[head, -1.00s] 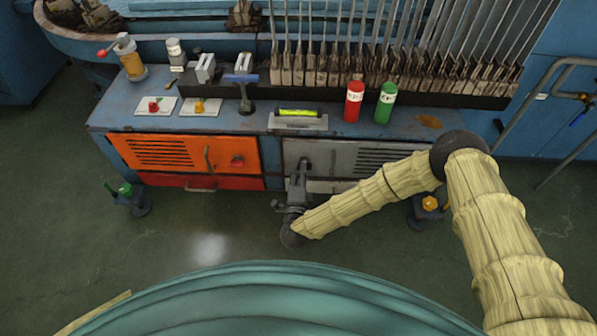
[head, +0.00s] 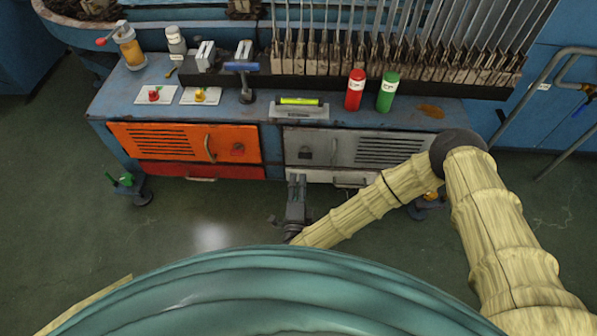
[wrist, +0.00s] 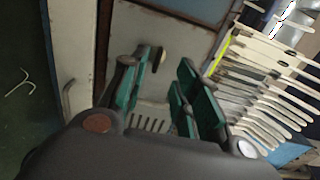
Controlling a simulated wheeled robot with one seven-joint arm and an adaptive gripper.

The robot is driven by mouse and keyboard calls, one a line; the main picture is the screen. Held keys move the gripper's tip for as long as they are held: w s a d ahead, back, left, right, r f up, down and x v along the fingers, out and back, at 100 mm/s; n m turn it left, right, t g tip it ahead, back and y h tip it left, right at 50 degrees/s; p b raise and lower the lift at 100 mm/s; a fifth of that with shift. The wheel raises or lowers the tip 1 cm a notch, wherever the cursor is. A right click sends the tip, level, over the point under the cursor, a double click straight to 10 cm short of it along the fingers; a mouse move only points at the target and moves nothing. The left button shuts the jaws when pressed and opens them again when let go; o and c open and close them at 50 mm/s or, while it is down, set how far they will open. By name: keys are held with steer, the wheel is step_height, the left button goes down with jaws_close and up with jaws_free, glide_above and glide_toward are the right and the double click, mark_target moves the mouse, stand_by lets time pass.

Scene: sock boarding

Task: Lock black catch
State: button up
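The black catch (head: 305,154) is a small dark knob on the left part of the grey cabinet door (head: 340,138). In the wrist view, a dark knob-like part (wrist: 158,59), apparently the catch, shows just beyond the left finger. My gripper (head: 297,178) is below and in front of the catch in the head view. In the wrist view my gripper (wrist: 172,85) is open, its green-padded fingers apart with nothing held between them. The grey door looks closed. Whether the catch is turned to locked cannot be told.
A pale drawer (head: 325,178) with a handle lies under the grey door. Red (head: 355,90) and green (head: 387,91) cylinders stand on the bench top.

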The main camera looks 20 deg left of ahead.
steer(key=shift+v, duration=1.4)
steer(key=s+d+f+n+g, duration=0.4)
steer(key=d+f+n+g, duration=0.1)
steer(key=d, duration=0.4)
steer(key=s+d+f+n+g, duration=0.5)
steer(key=d+n, duration=0.1)
steer(key=d, duration=0.2)
steer(key=s+d+r+n+g+h, duration=0.1)
steer(key=s+d+r+g+h, duration=0.1)
steer(key=s+d, duration=0.45)
steer(key=s+d+r+n+g+h, duration=0.1)
steer(key=s+d+g, duration=0.2)
steer(key=d, duration=0.6)
steer(key=s+d+r+n+g+h, duration=0.1)
steer(key=s+d+r+g+h, duration=0.1)
steer(key=s+d, duration=0.45)
step_height(320, 180, up, 28)
steer(key=w+d+p, duration=0.1)
steer(key=p, duration=2.6)
steer(key=shift+w+p, duration=0.25)
steer(key=shift+p, duration=0.15)
steer(key=shift+f, duration=0.15)
